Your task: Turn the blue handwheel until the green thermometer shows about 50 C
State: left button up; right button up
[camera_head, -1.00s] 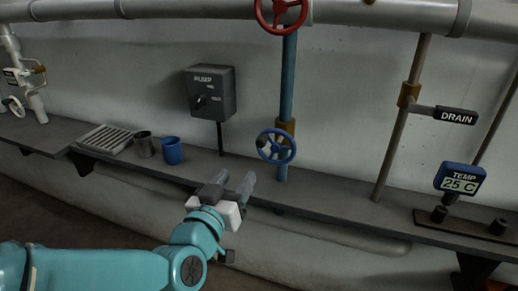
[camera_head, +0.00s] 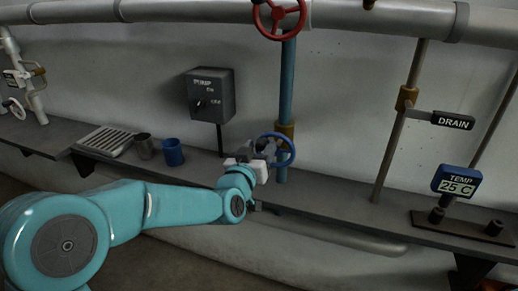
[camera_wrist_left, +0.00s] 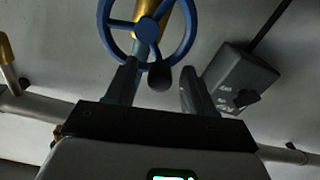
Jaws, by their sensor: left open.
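The blue handwheel (camera_head: 290,150) is on the vertical blue pipe, above the shelf. Part of it is hidden behind my left gripper (camera_head: 266,150) in the head view. In the left wrist view the wheel (camera_wrist_left: 147,30) lies just ahead of the fingers, with a dark knob (camera_wrist_left: 159,77) on its near rim. My left gripper (camera_wrist_left: 158,72) is open, and the knob appears between its two fingertips; I cannot tell whether they touch it. The thermometer (camera_head: 457,181) has a blue case and a pale green display reading 25 C. My right gripper is not in view.
A red handwheel (camera_head: 279,15) is higher on the same pipe. A grey pump box (camera_head: 210,94) is to the left on the wall. A metal cup (camera_head: 144,146), a blue cup (camera_head: 173,152) and a grate (camera_head: 106,140) are on the shelf (camera_head: 335,197). A drain sign (camera_head: 453,120) is at right.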

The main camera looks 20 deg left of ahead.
aim_at(286, 146)
pick_arm(q)
grip_shut()
jog(key=m, duration=0.2)
jog(key=d+m, duration=0.1)
jog(key=m, duration=0.1)
jog(key=shift+d+r+b, duration=0.1)
jog(key=shift+r+b, duration=0.2)
jog(key=shift+r, duration=0.05)
jog(key=d+m, duration=0.1)
jog(key=m, duration=0.2)
jog(key=d+m+p, duration=0.1)
jog(key=m, duration=0.2)
jog(key=d+m, duration=0.1)
jog(key=m, duration=0.2)
jog(key=shift+s+d+m+p, duration=0.1)
jog(key=shift+d+m+p, duration=0.1)
jog(key=shift+m+p, duration=0.2)
jog(key=shift+d+f+m+p, duration=0.15)
jog(key=shift+d+f+m, duration=0.15)
jog(key=shift+m, duration=0.75)
jog(key=shift+d+f+m+p, duration=0.15)
jog(key=shift+d+f+m, duration=0.1)
jog(key=shift+m, duration=0.8)
